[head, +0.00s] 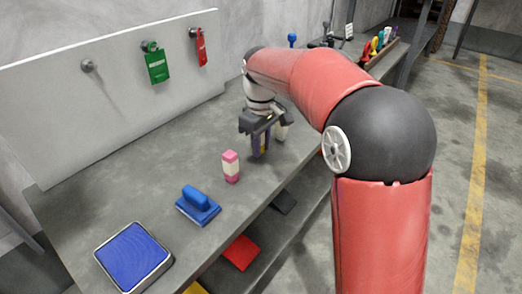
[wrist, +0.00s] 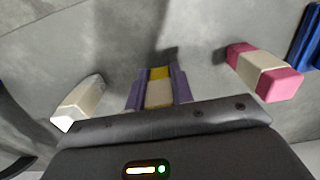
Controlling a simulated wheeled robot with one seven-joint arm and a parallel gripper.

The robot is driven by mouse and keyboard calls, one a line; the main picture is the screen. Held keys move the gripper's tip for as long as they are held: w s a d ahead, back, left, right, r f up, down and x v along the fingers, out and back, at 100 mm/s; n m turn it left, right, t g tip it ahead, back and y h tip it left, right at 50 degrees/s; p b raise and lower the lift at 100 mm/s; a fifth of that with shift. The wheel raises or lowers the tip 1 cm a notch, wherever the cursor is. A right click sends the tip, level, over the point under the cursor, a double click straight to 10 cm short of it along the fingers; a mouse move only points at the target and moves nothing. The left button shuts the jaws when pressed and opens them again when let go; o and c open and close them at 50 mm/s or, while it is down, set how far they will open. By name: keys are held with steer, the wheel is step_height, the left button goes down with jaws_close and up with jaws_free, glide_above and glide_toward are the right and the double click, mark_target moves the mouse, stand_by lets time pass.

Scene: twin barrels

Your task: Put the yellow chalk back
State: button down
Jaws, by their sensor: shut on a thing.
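My gripper (head: 261,148) is over the grey bench, with its fingers pointing down. It is shut on the yellow chalk (wrist: 159,74), a block with a yellow end and a pale band, between two purple finger pads in the wrist view. In the head view the fingers mostly hide this chalk. I cannot tell whether its lower end touches the bench. A pink chalk with a pale middle band (head: 231,167) stands to the left of my gripper in the head view; it also shows at the right of the wrist view (wrist: 282,82). A white block (wrist: 78,104) stands on the other side.
A blue-handled block (head: 198,203) and a blue pad in a tray (head: 133,258) are on the near bench. Green (head: 158,67) and red (head: 200,48) tags hang on the back panel, beside a bare hook (head: 88,66). A rack of coloured items (head: 380,45) stands at far right.

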steer(key=shift+f, duration=0.85)
steer(key=c, duration=1.2)
jaws_free()
